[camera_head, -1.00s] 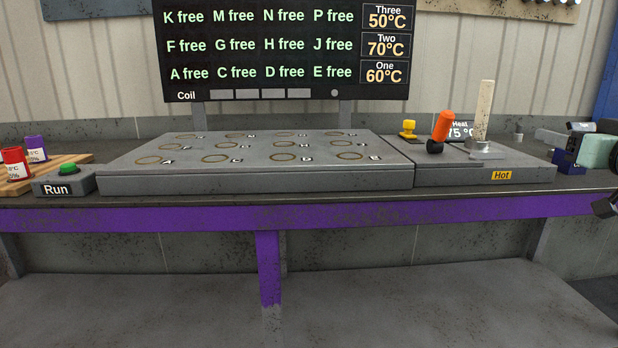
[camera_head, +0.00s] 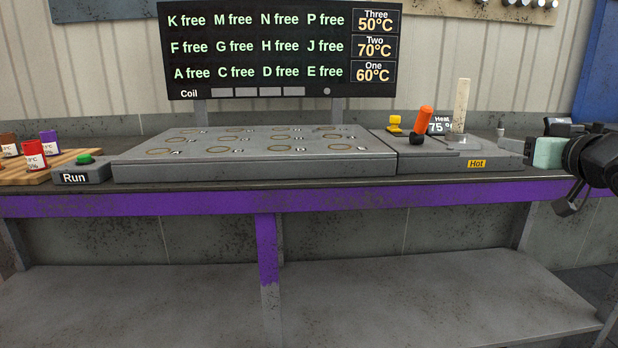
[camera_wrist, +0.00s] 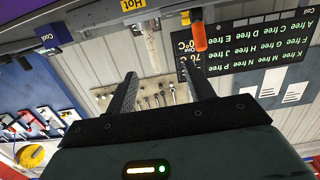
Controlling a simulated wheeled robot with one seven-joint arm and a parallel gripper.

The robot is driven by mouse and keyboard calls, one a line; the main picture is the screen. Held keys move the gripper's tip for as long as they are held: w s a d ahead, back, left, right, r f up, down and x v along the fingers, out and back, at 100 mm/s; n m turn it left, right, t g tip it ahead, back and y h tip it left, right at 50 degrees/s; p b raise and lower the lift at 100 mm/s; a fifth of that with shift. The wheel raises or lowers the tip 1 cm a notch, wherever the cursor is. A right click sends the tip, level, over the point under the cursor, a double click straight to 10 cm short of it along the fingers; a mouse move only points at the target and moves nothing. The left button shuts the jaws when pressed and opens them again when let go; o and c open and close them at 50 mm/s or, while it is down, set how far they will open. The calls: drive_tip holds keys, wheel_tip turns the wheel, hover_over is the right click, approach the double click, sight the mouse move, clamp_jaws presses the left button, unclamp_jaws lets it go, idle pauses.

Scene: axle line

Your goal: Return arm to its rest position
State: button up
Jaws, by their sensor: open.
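My gripper (camera_wrist: 160,72) is open in the wrist view, its two dark fingers spread with nothing between them. The wrist picture is upside down, with the hot plate label and the status board behind the fingers. In the head view, a dark part of my arm enters at the right edge, in front of the right end of the bench. No object is seen held.
The purple-edged bench (camera_head: 330,202) carries a grey coil plate (camera_head: 250,165), a hot station (camera_head: 440,165) with an orange-handled lever (camera_head: 421,120), a Run button (camera_head: 84,158), and tins on a wooden board (camera_head: 70,155). A status board (camera_head: 260,50) stands behind.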

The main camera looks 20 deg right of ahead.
drive_tip(key=w+a+f+n+g+y, duration=0.1)
drive_tip(key=w+a+f+g, duration=0.1)
drive_tip(key=w+a+f, duration=0.3)
drive_tip(key=w+a+f+n+g+y, duration=0.1)
drive_tip(key=a+f, duration=0.1)
drive_tip(key=a, duration=0.5)
drive_tip(key=s+a+f+n+g+y, duration=0.1)
drive_tip(key=s+a+f+n+g, duration=0.2)
drive_tip(key=a, duration=0.5)
drive_tip(key=s+a+f+g+y, duration=0.1)
drive_tip(key=s+a+f+g, duration=0.25)
drive_tip(key=a, duration=0.35)
drive_tip(key=s+a+f+n+g+y, duration=0.1)
drive_tip(key=s+a+f+n+g, duration=0.2)
drive_tip(key=a, duration=0.5)
drive_tip(key=s+a+f+n+g, duration=0.1)
drive_tip(key=s+a+f+g, duration=0.1)
drive_tip(key=s+a, duration=0.35)
drive_tip(key=s+a+f+n+g, duration=0.2)
drive_tip(key=s, duration=0.7)
wheel_tip(320, 180, up, 20)
drive_tip(key=p, duration=2)
drive_tip(key=shift+w+d+r+m+h, duration=0.2)
drive_tip(key=shift+d+r+m+h, duration=0.1)
drive_tip(key=shift+d+m, duration=0.1)
